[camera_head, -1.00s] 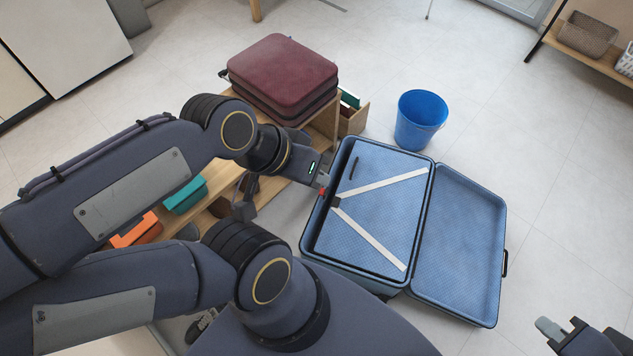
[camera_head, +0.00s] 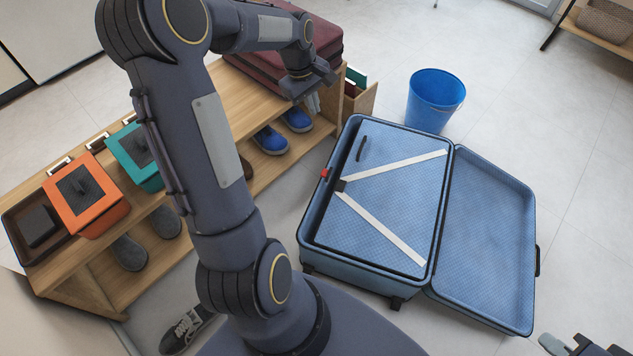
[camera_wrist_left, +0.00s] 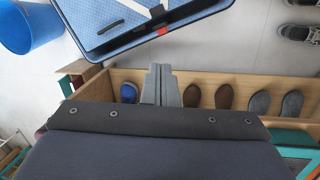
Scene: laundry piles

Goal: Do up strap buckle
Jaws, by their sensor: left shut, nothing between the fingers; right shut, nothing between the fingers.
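An open blue suitcase (camera_head: 486,240) lies on the floor. Two white straps (camera_head: 385,231) form a V across its left half and meet at a dark buckle piece (camera_head: 341,186). A small red buckle piece (camera_head: 324,173) sits at the left rim, close to the dark piece; I cannot tell whether they are joined. Both also show at the top of the left wrist view, the red one (camera_wrist_left: 162,31) at the rim. My left gripper (camera_head: 313,103) is shut and empty, above the shelf's end, apart from the buckle. My right gripper (camera_head: 545,342) is shut and empty at the lower right.
A wooden shelf (camera_head: 105,290) at the left carries orange (camera_head: 88,205) and teal (camera_head: 130,155) boxes, with shoes below. A maroon suitcase (camera_head: 262,62) lies on its far end. A blue bucket (camera_head: 436,100) stands behind the blue suitcase. Floor at the right is clear.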

